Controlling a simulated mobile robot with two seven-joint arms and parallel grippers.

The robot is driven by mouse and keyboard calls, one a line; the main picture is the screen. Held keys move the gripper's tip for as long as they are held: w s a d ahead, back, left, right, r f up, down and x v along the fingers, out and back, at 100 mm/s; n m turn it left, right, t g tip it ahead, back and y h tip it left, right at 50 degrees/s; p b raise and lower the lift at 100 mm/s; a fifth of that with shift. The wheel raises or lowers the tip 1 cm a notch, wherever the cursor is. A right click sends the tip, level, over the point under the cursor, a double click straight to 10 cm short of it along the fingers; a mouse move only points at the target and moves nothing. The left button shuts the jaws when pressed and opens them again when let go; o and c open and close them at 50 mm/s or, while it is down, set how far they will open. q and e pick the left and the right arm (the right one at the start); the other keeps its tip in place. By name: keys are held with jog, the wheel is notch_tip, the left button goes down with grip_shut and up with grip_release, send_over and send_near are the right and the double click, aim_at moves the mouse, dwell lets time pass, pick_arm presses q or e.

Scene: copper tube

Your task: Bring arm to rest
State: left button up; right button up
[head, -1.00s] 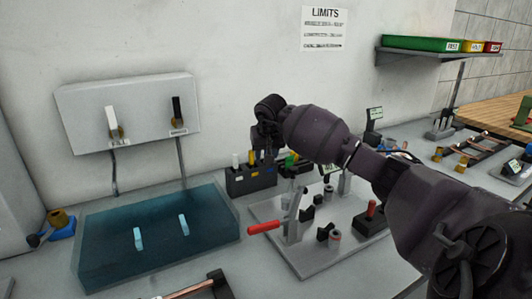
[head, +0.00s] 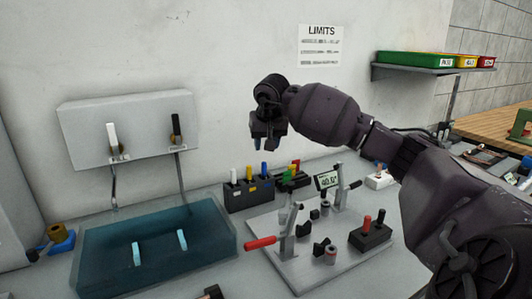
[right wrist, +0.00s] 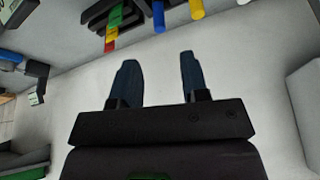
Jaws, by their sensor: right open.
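My right arm comes in from the right in the head view, and its gripper (head: 267,140) hangs in the air in front of the wall. It is above the black block of coloured handles (head: 248,192) and apart from it. In the right wrist view the two dark blue fingers of my right gripper (right wrist: 159,85) are spread with nothing between them. My left gripper is in neither view.
A blue water tank (head: 100,263) stands at the left below a wall box with levers (head: 85,130). A plate fixture with a red-handled clamp (head: 262,243) is below the arm. A shelf with bins (head: 415,60) is at the upper right.

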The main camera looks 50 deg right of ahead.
jog(key=shift+s+a+r, duration=0.15)
jog(key=shift+s+r, duration=0.1)
jog(key=shift+r, duration=0.4)
